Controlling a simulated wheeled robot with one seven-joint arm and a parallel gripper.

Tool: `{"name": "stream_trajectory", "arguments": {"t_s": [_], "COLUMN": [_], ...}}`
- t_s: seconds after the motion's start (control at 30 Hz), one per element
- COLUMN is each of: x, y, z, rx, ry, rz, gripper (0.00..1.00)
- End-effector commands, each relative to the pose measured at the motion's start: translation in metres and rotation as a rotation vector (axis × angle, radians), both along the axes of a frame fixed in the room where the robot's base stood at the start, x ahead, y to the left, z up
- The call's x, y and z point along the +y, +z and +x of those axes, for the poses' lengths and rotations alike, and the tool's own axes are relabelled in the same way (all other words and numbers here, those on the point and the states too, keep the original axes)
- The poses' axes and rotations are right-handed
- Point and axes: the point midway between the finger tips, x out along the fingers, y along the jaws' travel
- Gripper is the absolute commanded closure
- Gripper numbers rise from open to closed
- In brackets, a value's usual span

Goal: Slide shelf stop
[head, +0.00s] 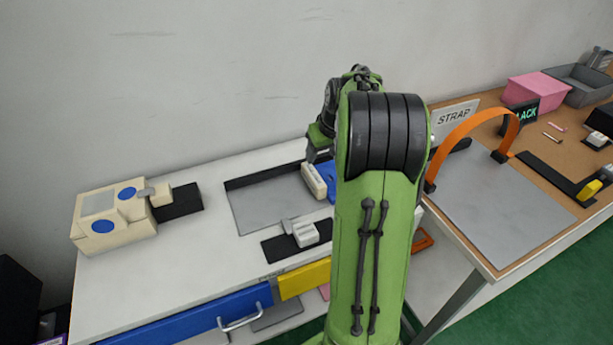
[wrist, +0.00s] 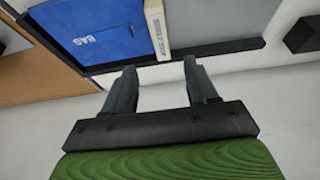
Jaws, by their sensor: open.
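The shelf stop appears to be the cream block (wrist: 156,28) with small dark lettering on its end, beside a blue bag (wrist: 88,32) marked BAG. In the head view the cream block (head: 313,181) stands on a grey panel, with part of the blue bag (head: 329,178) to its right, partly hidden by my arm. My gripper (wrist: 160,66) is open and empty in the wrist view. Its fingertips straddle the line of the block's near end, with the block beyond them; I cannot tell whether they touch. In the head view my gripper is mostly hidden by my arm.
The grey panel (head: 262,208) has a dark rail along its back. A white slider block (head: 305,233) sits on a dark base in front. A cream box with blue discs (head: 113,218) stands left. An orange arch (head: 474,136) stands on the right table.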

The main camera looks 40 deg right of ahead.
Motion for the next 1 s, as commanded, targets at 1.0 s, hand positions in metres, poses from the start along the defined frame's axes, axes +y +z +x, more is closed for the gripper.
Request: {"name": "stream_trajectory", "arguments": {"t_s": [1.0], "x": [-0.012], "y": [-0.107], "z": [0.043], "rx": [0.000], "ry": [0.000], "rz": [0.000], "gripper": [0.72]}}
